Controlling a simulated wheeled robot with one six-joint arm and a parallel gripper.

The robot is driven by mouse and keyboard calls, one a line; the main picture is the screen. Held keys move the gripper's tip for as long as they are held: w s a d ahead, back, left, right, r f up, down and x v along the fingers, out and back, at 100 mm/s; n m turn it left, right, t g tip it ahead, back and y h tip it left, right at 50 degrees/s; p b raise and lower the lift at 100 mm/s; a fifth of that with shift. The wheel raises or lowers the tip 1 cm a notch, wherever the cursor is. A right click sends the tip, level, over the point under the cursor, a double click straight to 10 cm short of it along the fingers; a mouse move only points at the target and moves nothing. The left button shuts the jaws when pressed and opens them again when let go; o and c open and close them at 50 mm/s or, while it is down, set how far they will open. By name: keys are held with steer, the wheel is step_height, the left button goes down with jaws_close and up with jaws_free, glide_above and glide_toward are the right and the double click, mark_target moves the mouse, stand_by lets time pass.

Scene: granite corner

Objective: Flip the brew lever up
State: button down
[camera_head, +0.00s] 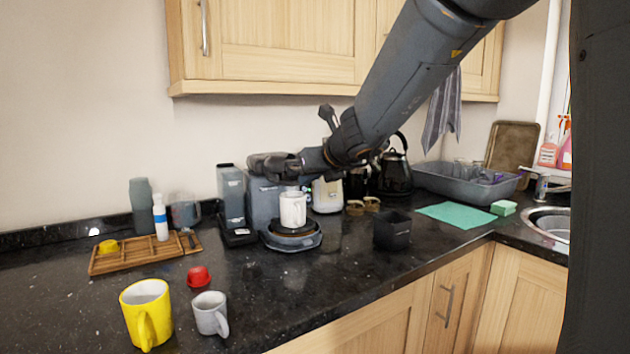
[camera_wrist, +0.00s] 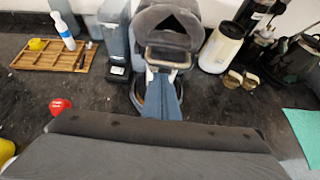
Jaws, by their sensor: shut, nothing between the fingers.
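The blue-grey coffee machine (camera_head: 262,200) stands on the dark counter against the wall. It also shows in the wrist view (camera_wrist: 165,22), straight ahead of my gripper. A white mug (camera_head: 293,209) stands upright on its round base (camera_head: 290,240). My gripper (camera_head: 300,163) is at the upper front of the machine, above the mug; I cannot tell whether it touches the machine. In the wrist view its shut, empty fingers (camera_wrist: 164,80) point at the machine's head and cover most of the mug. I cannot make out the brew lever, which may be hidden by the gripper.
A grey grinder (camera_head: 231,200) stands close left of the machine, and a cream canister (camera_head: 327,194) close right. A black container (camera_head: 392,230) stands front right. A yellow mug (camera_head: 146,310), a grey mug (camera_head: 210,314) and a red item (camera_head: 199,277) are front left. Wall cupboards (camera_head: 280,45) hang above.

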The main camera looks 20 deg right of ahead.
steer(key=shift+r, duration=0.5)
